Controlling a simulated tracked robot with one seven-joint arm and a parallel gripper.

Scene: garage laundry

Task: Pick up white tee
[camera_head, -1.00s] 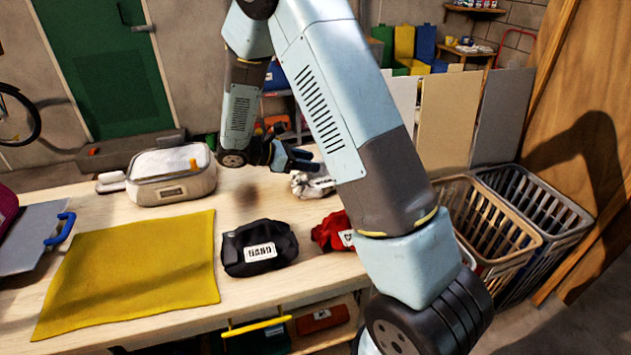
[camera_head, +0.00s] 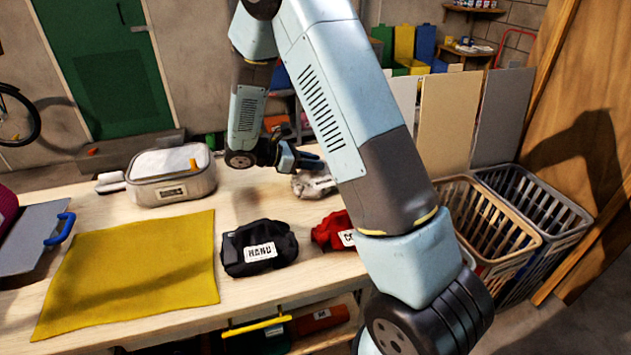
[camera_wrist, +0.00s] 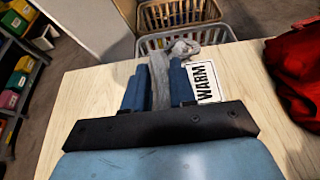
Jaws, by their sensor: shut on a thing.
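The white tee (camera_head: 312,187) is a small crumpled pale bundle near the table's back edge in the head view, partly hidden by my arm. My gripper (camera_head: 308,162) is over it. In the wrist view, my gripper (camera_wrist: 155,80) has its two blue fingers closed on a grey-white fold of the white tee (camera_wrist: 160,80), and more of the cloth shows beyond the fingertips. A white label reading "WARM" (camera_wrist: 207,82) is right beside the right finger. I cannot tell whether the cloth is clear of the table.
A red bundle (camera_head: 330,232) and a black bundle (camera_head: 262,248) lie nearer on the wooden table. A yellow cloth (camera_head: 130,270) lies left, with a grey case (camera_head: 172,190) behind it. Two slatted baskets, one tan (camera_head: 458,192) and one grey (camera_head: 560,212), stand right of the table.

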